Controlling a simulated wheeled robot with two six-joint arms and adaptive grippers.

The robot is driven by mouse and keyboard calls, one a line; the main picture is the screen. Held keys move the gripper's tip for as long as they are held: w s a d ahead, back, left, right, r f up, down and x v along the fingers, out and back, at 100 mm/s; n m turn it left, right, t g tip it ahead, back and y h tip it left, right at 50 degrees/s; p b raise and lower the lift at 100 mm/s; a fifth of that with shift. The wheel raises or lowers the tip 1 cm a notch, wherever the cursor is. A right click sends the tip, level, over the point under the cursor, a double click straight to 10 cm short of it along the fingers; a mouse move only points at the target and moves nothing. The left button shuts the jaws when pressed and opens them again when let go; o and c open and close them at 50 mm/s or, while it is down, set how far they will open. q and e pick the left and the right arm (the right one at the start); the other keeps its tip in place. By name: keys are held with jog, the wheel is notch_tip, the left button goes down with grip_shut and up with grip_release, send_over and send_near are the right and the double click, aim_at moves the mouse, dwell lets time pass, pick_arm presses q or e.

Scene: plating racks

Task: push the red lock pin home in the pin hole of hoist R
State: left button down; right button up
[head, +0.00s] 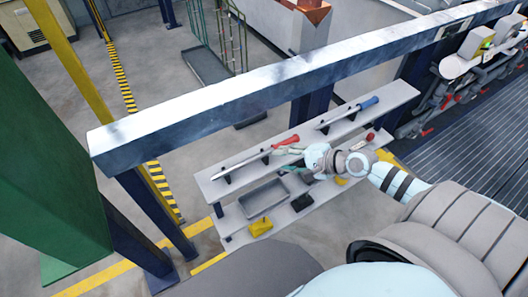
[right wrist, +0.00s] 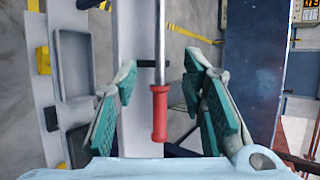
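A long metal rod with a red handle (head: 286,141) lies along the upper shelf in the head view. My right gripper (head: 308,152) is at its handle end. In the right wrist view, the open fingers of my right gripper (right wrist: 160,78) stand on either side of the rod, and the red handle (right wrist: 159,112) hangs between them without visible contact. A small red piece (head: 370,137) lies farther right on the shelf; I cannot tell whether it is the lock pin. I cannot make out hoist R or its pin hole. My left gripper is not in view.
A second rod with a blue handle (head: 368,103) lies at the back of the upper shelf (head: 215,190). A grey tray (head: 247,207) and a yellow block (head: 260,227) sit on the lower shelf. A long beam (head: 200,112) runs above and behind the shelves.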

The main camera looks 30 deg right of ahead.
aim_at(258, 158)
jog(key=b+x, duration=0.2)
jog(key=x, duration=0.9)
jog(key=shift+w+d+f, duration=0.1)
jog(key=shift+w+f, duration=0.05)
jog(key=shift+d, duration=0.1)
grip_shut()
